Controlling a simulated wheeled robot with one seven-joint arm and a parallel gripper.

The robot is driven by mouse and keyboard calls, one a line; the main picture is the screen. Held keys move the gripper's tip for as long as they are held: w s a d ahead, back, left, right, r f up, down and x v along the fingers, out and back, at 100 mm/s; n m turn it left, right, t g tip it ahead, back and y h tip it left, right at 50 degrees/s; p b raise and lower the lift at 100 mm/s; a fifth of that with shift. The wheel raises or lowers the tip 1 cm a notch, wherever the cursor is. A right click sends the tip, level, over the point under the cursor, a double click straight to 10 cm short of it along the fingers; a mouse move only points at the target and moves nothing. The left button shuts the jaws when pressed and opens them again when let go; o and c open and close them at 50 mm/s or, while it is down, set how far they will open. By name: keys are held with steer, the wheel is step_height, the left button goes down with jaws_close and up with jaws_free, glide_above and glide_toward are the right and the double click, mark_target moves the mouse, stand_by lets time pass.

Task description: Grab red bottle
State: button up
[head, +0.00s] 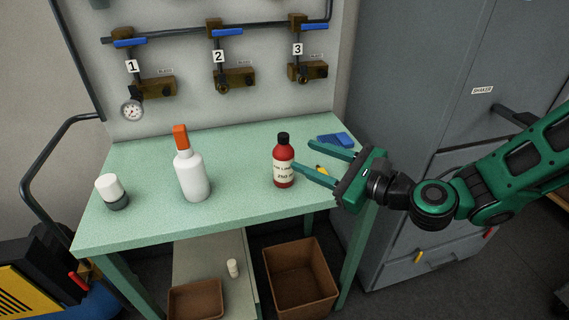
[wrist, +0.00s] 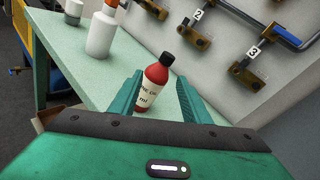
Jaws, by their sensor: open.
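The red bottle (head: 283,166) has a black cap and a pale label and stands upright on the pale green table (head: 240,205). My gripper (head: 312,160) is open and reaches in from the right, with its fingers pointing toward the bottle. In the wrist view the red bottle (wrist: 153,85) appears between the two green fingers of my gripper (wrist: 158,98), near their tips. I cannot tell whether either finger touches it. Part of the bottle's lower side is hidden by a finger in the wrist view.
A white bottle with an orange cap (head: 192,175) and a white-lidded jar (head: 111,191) stand left of the red bottle. A blue object (head: 336,140) and a small yellow item (head: 322,170) lie near my fingers. Valves (head: 234,78) line the back wall. A grey cabinet (head: 420,80) stands right.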

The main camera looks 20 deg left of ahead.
mark_target(280, 135)
steer(key=m, duration=0.1)
steer(key=a+r+m+t, duration=0.1)
steer(key=m, duration=0.1)
steer(key=a+r+m, duration=0.1)
steer(key=m, duration=0.1)
steer(key=shift+w+t+y, duration=0.3)
steer(key=shift+t, duration=0.1)
steer(key=shift+w+a, duration=0.15)
steer(key=shift+a, duration=0.15)
steer(key=x, duration=0.4)
steer(key=shift+a+r, duration=0.1)
steer(key=shift+f+x, duration=0.15)
steer(key=shift+x, duration=1.3)
steer(key=shift+f+x, duration=0.15)
steer(key=shift+x, duration=1.3)
steer(key=shift+w, duration=0.15)
jaws_close()
